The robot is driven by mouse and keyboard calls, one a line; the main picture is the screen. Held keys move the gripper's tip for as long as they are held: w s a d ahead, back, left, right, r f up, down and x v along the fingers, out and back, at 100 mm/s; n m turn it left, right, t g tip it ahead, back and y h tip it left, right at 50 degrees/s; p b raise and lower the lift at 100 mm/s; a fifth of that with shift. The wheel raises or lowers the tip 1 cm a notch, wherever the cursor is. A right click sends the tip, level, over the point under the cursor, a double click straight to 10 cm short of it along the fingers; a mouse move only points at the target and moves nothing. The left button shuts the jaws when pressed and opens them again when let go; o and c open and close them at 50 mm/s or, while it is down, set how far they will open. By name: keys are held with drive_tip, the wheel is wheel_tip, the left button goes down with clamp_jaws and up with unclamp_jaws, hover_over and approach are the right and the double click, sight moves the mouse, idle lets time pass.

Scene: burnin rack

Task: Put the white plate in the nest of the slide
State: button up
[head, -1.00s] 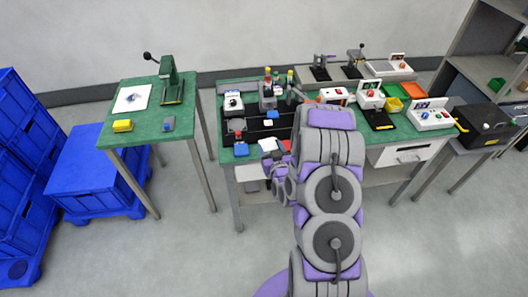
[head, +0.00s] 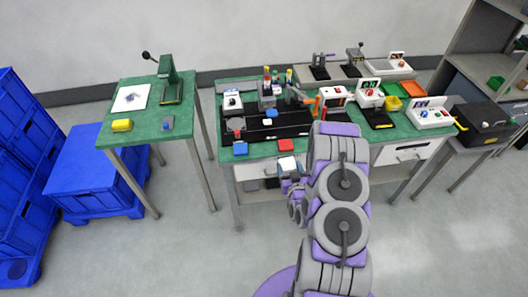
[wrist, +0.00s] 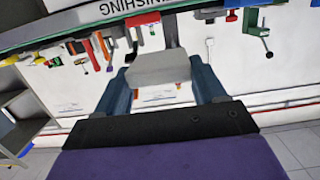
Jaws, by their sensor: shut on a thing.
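The white plate (head: 287,163) is at the end of my gripper (head: 288,171), in front of the bench's front edge in the head view. In the wrist view the plate (wrist: 158,68) looks light grey and sits between the two blue fingers of my gripper (wrist: 160,76), which is shut on it. A black railed unit (head: 252,132) on the green bench looks like the slide. A small white piece (head: 268,122) lies on it. I cannot make out the nest clearly.
A red block (head: 286,145) and a blue block (head: 240,149) lie near the front edge of the bench (head: 215,156). Several devices stand farther right, including a white panel unit (head: 430,113). A side table (head: 150,127) stands at the left, with free floor between.

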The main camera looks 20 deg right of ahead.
drive_tip(key=b, duration=0.3)
hover_over(265, 155)
drive_tip(key=shift+s+f, duration=0.4)
drive_tip(key=shift+f, duration=0.25)
drive_tip(key=shift+w+a+f, duration=0.1)
drive_tip(key=shift+w, duration=0.45)
drive_tip(key=shift+f+b, duration=0.45)
drive_tip(key=shift+f, duration=1)
drive_tip(key=shift+f, duration=0.15)
drive_tip(key=o, duration=1)
drive_tip(key=shift+f+b, duration=0.2)
drive_tip(key=shift+b, duration=0.15)
